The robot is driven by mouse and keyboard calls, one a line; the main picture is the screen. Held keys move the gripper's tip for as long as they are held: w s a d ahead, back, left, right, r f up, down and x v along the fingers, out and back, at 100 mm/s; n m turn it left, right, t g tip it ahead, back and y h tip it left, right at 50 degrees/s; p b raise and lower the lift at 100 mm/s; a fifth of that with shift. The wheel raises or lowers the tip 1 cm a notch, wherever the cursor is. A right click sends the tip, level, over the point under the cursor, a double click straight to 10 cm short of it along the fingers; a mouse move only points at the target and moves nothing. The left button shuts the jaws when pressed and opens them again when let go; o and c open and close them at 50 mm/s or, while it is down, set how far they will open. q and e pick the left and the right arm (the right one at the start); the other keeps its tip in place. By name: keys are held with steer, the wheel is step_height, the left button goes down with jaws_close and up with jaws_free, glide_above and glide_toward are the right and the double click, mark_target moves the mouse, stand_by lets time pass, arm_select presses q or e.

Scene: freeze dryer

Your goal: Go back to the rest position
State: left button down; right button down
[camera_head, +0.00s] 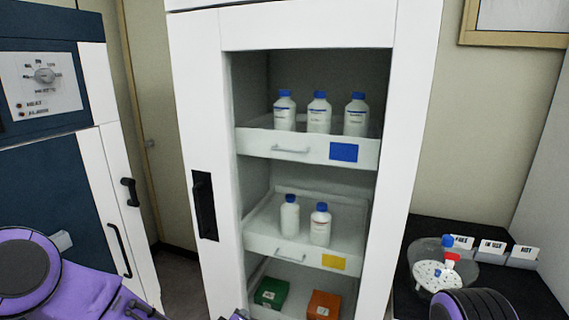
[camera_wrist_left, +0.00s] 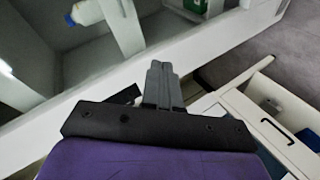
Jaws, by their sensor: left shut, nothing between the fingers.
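My left gripper (camera_wrist_left: 160,82) shows in the left wrist view with its two grey fingers together and nothing between them. It is near the white front frame of the open cabinet (camera_wrist_left: 125,82). In the head view my purple left arm comes in at the lower left, and its gripper is mostly below the picture edge. Part of my right arm shows at the lower right of the head view; its gripper is out of view.
The cabinet (camera_head: 400,130) has a top drawer (camera_head: 270,143) with three bottles, a middle drawer (camera_head: 270,243) with two, and green (camera_head: 271,292) and orange (camera_head: 323,305) boxes below. A black table (camera_head: 500,285) at right bears a clear bowl (camera_head: 470,272). A blue-and-white machine (camera_head: 50,180) stands left.

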arm_select(q)
steer(key=s+a+f+m+g+y+b, duration=0.1)
steer(key=s+a+f+m+g, duration=0.1)
steer(key=s+a+f, duration=0.45)
steer(key=s+a+f+m+g+y, duration=0.1)
steer(key=s+a+f+g, duration=0.2)
steer(key=s+f, duration=0.65)
steer(key=s+a+f+g+y, duration=0.1)
steer(key=s+a+f, duration=0.3)
steer(key=s, duration=0.5)
steer(key=s+a+f+m+g+y+b, duration=0.1)
steer(key=s+a+f+g, duration=0.2)
steer(key=s+a, duration=0.3)
steer(key=s+f, duration=0.1)
steer(key=s, duration=0.1)
steer(key=shift+s+a+m, duration=0.2)
steer(key=shift+s+m, duration=0.1)
steer(key=shift+s, duration=0.05)
